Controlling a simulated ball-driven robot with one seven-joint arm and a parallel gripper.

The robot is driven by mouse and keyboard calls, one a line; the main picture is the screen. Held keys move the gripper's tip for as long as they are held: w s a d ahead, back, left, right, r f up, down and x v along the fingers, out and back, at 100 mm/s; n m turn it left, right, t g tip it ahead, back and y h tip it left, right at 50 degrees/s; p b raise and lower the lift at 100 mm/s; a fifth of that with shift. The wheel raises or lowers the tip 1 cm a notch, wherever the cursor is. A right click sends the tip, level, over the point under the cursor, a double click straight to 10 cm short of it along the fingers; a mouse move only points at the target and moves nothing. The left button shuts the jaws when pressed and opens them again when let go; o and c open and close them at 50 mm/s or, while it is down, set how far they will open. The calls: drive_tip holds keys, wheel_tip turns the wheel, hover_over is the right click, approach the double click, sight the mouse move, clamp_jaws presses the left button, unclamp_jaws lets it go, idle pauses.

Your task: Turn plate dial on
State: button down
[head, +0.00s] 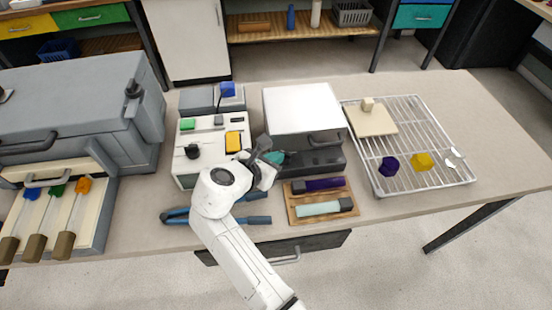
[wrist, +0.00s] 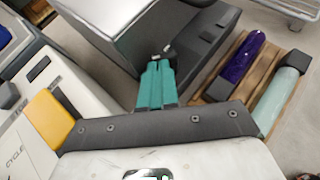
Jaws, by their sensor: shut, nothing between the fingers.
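A box-shaped unit with a white top (head: 302,108) and a dark front base (head: 318,163) stands at the middle of the bench. The base also shows in the wrist view (wrist: 205,40). No plate dial can be made out clearly. A small dark and pale detail at the fingertips in the wrist view may be a dial, but I cannot tell. My gripper (head: 279,157) has teal fingers, pressed together and empty, at the left end of the dark base. The fingers show in the wrist view (wrist: 160,66); whether they touch the base is unclear.
Left of my gripper is a white control box (head: 205,165) with a yellow switch (head: 233,141) and black knob (head: 192,151). A wooden tray (head: 322,206) with purple and pale rods lies right of it. A wire rack (head: 437,140) stands farther right. Blue-handled pliers (head: 178,216) lie left.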

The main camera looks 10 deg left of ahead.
drive_tip(key=shift+w+a+m+g+h, duration=0.15)
drive_tip(key=shift+m+g+h, duration=0.15)
drive_tip(key=shift+m+h, duration=0.25)
drive_tip(key=shift+w+a+m+h, duration=0.1)
drive_tip(key=shift+m+h, duration=0.15)
drive_tip(key=shift+m, duration=0.1)
drive_tip(key=shift+r, duration=0.1)
drive_tip(key=shift+w+a+p, duration=0.25)
drive_tip(key=shift+w+p, duration=0.15)
drive_tip(key=shift+p, duration=0.25)
drive_tip(key=shift+s+d+p, duration=0.1)
drive_tip(key=shift+d+p, duration=0.05)
drive_tip(key=shift+p, duration=0.15)
